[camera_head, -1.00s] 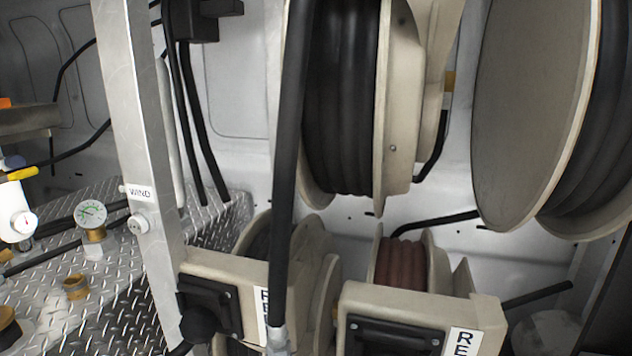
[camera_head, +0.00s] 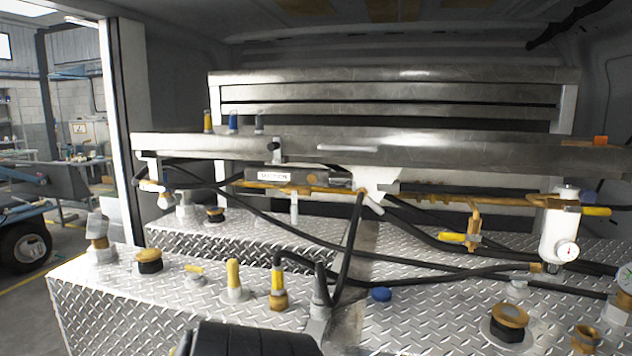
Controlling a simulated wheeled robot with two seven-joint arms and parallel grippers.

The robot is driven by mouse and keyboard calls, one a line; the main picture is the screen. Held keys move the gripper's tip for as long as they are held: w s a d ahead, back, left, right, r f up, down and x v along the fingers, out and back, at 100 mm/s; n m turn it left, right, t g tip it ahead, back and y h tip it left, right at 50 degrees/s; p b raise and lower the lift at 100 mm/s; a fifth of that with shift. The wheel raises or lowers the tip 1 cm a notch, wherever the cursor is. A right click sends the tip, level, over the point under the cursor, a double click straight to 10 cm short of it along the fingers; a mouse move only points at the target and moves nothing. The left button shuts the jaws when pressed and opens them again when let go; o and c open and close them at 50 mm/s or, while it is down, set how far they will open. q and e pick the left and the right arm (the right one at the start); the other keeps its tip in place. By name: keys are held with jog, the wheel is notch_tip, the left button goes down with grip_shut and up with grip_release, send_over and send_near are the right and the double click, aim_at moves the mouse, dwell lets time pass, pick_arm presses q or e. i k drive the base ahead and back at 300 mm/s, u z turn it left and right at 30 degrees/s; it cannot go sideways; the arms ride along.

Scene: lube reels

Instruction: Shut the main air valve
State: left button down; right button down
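Several yellow-handled valves show on and below the brass air pipe (camera_head: 430,200). One yellow handle (camera_head: 597,211) lies level at the right, beside a white filter unit (camera_head: 559,232) with a round gauge (camera_head: 568,251). Another yellow handle (camera_head: 452,237) lies level on a brass drop right of centre. A small yellow-handled valve (camera_head: 193,269) sits on the front deck at the left. No label that I can read tells which one is the main air valve.
A metal shelf (camera_head: 460,160) spans above the pipe. Black hoses cross the diamond-plate deck (camera_head: 420,320). Capped fittings, including a brass-topped one (camera_head: 509,320), stand on it. A dark rounded object (camera_head: 250,340) shows at the bottom edge. An open workshop lies left.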

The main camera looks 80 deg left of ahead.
aim_at(152, 188)
jog(key=u, duration=3.1)
jog(key=i, duration=0.7)
jog(key=u, duration=0.8)
jog(key=k, duration=0.45)
jog(key=u, duration=0.9)
jog(key=i, duration=1.55)
jog(key=z, duration=1.4)
jog(key=i, duration=0.6)
jog(key=z, duration=0.5)
